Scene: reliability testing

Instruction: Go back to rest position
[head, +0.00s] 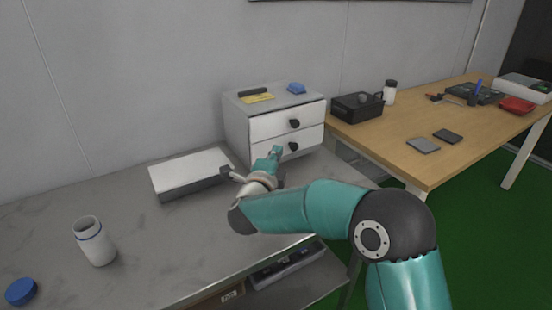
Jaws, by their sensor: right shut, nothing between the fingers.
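My right arm comes in from the lower right and reaches over the grey table. My right gripper (276,152) is shut and empty, close in front of the lower drawer of the white drawer cabinet (237,126). Both drawers look closed. The lower drawer's dark knob (293,146) is just right of the fingertips; I cannot tell whether they touch it. My left gripper is not in view.
A white flat box (190,170) lies left of the gripper. A white jar (94,243) and blue lid (21,292) are at the left. A wooden table (405,130) with a black box (357,107) stands to the right. The grey table's middle is clear.

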